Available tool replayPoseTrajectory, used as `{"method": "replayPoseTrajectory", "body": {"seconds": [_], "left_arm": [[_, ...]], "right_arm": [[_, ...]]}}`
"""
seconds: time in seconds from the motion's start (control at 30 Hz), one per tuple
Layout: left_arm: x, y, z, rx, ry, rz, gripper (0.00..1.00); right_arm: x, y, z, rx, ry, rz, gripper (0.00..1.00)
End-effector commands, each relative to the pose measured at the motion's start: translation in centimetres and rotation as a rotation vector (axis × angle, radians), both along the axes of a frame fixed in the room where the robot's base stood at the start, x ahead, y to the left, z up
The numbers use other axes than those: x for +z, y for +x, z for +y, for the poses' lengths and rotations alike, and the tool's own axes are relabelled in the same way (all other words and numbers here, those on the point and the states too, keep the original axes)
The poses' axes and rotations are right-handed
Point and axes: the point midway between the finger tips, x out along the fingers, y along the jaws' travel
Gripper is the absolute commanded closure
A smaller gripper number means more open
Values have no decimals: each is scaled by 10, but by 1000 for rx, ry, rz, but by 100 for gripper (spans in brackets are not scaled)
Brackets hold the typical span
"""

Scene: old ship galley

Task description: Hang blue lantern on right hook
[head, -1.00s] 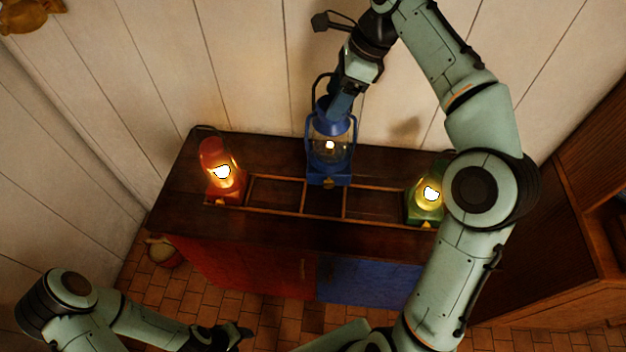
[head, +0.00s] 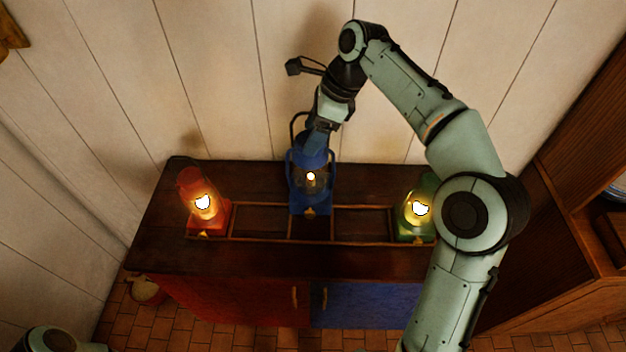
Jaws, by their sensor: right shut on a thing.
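The blue lantern (head: 311,184) is lit and upright at the middle of the cabinet top, at the back edge of the middle compartment of a low wooden rack (head: 270,240). My right gripper (head: 318,138) comes down from above and is shut on the lantern's upper part, near its wire handle. I cannot tell whether the lantern's base touches the wood. No hook can be made out in view. My left gripper is out of view; only a bit of my left arm shows at the bottom left.
A lit red lantern (head: 198,205) stands at the rack's left end and a lit green lantern (head: 415,215) at its right end, close to my right arm. The cabinet (head: 240,263) backs onto a plank wall (head: 230,90). A wooden shelf unit (head: 560,215) stands at right.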

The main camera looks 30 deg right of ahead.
Motion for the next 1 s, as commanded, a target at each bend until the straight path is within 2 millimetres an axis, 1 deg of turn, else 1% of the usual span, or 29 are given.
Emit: {"method": "replayPoseTrajectory", "body": {"seconds": [0.03,0.1,0.2,0.3,0.4,0.57,0.67,0.8,0.9,1.0], "left_arm": [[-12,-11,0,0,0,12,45],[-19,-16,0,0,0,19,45],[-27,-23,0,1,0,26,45],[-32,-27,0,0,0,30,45],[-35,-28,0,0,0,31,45],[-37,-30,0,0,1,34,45],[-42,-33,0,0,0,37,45],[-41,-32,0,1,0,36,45],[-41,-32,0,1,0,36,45],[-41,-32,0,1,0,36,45]], "right_arm": [[-18,-3,0,-1,1,3,100],[-34,-2,0,1,1,2,100],[-55,-2,0,0,1,0,100],[-71,-1,0,0,0,-1,100],[-80,0,1,0,1,-4,100],[-89,0,1,0,1,-6,100],[-103,-1,0,0,1,-3,100],[-118,0,0,1,1,-5,100],[-122,0,1,0,1,-7,100],[-122,1,1,0,0,-7,100]]}}
